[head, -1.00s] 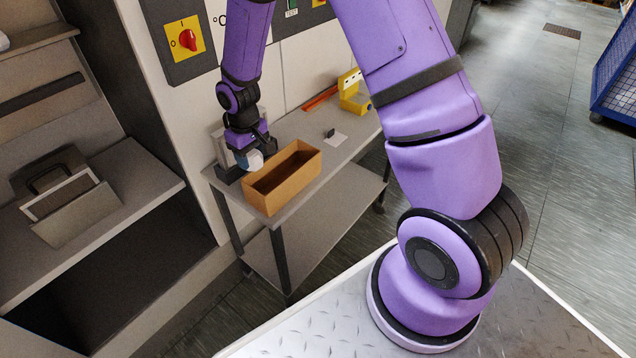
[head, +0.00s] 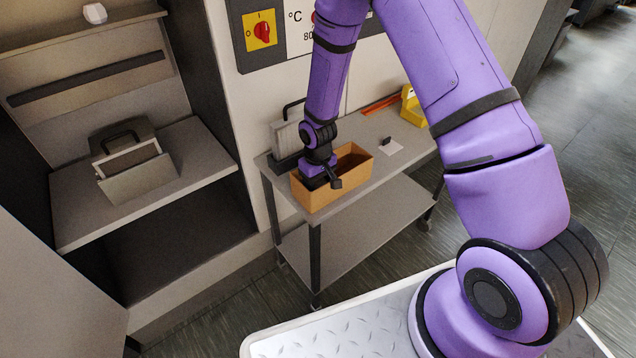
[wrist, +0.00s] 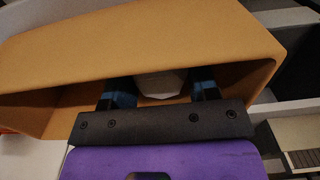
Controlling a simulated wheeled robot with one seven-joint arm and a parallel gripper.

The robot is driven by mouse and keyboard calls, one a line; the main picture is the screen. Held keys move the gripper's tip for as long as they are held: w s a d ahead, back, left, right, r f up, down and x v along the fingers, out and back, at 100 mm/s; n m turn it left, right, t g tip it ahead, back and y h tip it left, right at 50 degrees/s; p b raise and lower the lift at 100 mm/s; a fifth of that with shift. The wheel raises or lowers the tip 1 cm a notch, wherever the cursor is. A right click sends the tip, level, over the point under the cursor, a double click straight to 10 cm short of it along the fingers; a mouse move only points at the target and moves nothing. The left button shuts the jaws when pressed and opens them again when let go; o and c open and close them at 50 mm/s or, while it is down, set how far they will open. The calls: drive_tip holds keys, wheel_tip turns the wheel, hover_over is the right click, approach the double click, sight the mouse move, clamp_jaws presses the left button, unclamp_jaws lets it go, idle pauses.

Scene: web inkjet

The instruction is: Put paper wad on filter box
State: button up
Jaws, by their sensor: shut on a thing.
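My gripper (head: 322,178) reaches down at the left end of an open tan cardboard box (head: 327,197) on a grey cart. In the wrist view, my gripper (wrist: 160,92) has its blue-tipped fingers on either side of a white faceted lump, which looks like the paper wad (wrist: 160,84). The gripper is shut on it, inside the mouth of the tan box (wrist: 150,40). The head view hides the wad.
A similar white lump (head: 95,13) sits on the upper left ledge. A grey handled case (head: 287,140) stands behind the tan box. A white card (head: 390,147) and a yellow box (head: 412,107) are on the cart (head: 375,180). The cart's lower shelf is bare.

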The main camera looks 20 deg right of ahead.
drive_tip(key=shift+f, duration=0.3)
drive_tip(key=shift+f, duration=0.1)
drive_tip(key=o, duration=0.9)
